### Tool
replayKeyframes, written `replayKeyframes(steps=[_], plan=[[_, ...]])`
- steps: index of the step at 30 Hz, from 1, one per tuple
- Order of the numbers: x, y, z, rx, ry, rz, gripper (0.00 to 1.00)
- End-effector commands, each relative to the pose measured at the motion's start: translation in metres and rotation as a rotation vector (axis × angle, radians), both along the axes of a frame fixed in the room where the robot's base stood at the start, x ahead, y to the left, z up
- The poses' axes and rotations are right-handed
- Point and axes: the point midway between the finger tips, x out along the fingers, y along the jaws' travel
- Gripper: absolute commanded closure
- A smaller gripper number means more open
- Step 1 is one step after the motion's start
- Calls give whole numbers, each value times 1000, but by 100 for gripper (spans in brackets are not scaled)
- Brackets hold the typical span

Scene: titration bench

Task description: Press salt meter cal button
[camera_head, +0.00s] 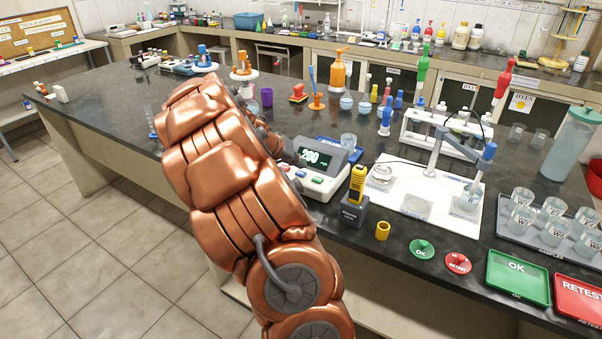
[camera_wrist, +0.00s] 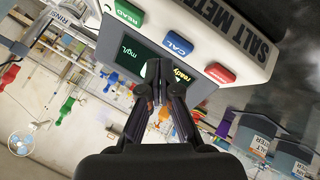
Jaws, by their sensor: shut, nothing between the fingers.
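The salt meter (camera_head: 341,184) is a white and grey box on the dark bench, with a lit display that reads 200 in the head view. In the wrist view the salt meter (camera_wrist: 236,22) appears turned over, with a green READ button (camera_wrist: 128,14), a blue CAL button (camera_wrist: 177,43) and a red button (camera_wrist: 220,73). My gripper (camera_wrist: 158,70) is shut and empty. Its fingertips overlap the display just beside the CAL button in the picture. I cannot tell whether they touch the meter. In the head view my copper arm hides the fingertips.
A yellow handheld tool (camera_head: 357,181) stands in a dark holder right of the meter. A white board (camera_head: 418,203) with glassware lies beyond it.

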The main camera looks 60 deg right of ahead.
Motion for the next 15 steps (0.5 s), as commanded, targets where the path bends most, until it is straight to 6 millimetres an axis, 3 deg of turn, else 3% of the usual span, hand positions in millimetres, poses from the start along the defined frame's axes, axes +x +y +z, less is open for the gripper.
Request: replayKeyframes(steps=[15], plan=[[1, 0, 38, -1, -4, 2, 100]])
